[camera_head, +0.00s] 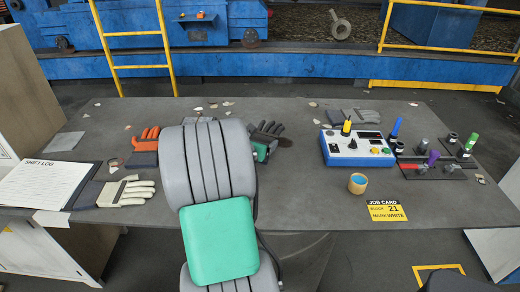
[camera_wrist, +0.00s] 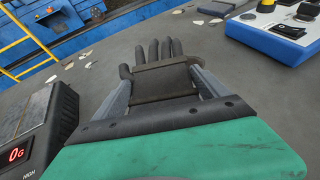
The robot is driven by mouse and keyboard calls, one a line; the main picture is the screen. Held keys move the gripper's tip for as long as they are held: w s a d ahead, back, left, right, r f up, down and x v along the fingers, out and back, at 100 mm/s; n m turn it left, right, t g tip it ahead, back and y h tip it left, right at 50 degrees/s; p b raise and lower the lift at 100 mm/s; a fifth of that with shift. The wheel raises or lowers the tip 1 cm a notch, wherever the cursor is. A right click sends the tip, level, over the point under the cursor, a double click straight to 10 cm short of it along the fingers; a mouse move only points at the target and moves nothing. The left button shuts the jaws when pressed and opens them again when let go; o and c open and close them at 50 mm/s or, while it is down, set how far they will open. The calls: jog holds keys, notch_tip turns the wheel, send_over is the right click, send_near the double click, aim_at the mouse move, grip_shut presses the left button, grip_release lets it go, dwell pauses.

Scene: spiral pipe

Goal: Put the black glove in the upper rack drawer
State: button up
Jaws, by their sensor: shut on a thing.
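The black glove (camera_head: 268,130) lies at the middle of the grey table, partly hidden behind my arm in the head view. In the wrist view the black glove (camera_wrist: 160,50) points its fingers away from me. My gripper (camera_wrist: 165,78) is shut on the glove, with one finger on each side of its dark cuff. In the head view only a green bit of my gripper (camera_head: 261,152) shows past my arm. I cannot tell whether the glove touches the table. No rack drawer can be clearly made out in either view.
An orange glove (camera_head: 146,140) and a pale glove (camera_head: 125,192) lie to the left. A blue-and-white control box (camera_head: 356,148) stands right, with a grey glove (camera_head: 352,115) behind it. A cup (camera_head: 357,184) is in front. A scale (camera_wrist: 45,125) stands left in the wrist view.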

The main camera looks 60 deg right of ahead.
jog(key=shift+w+d+f, duration=0.1)
jog(key=shift+d+f, duration=0.05)
jog(key=shift+f, duration=0.75)
jog(key=shift+d+f, duration=0.1)
jog(key=shift+f, duration=0.75)
jog(key=shift+f, duration=0.2)
jog(key=o, duration=1.5)
jog(key=shift+c, duration=0.2)
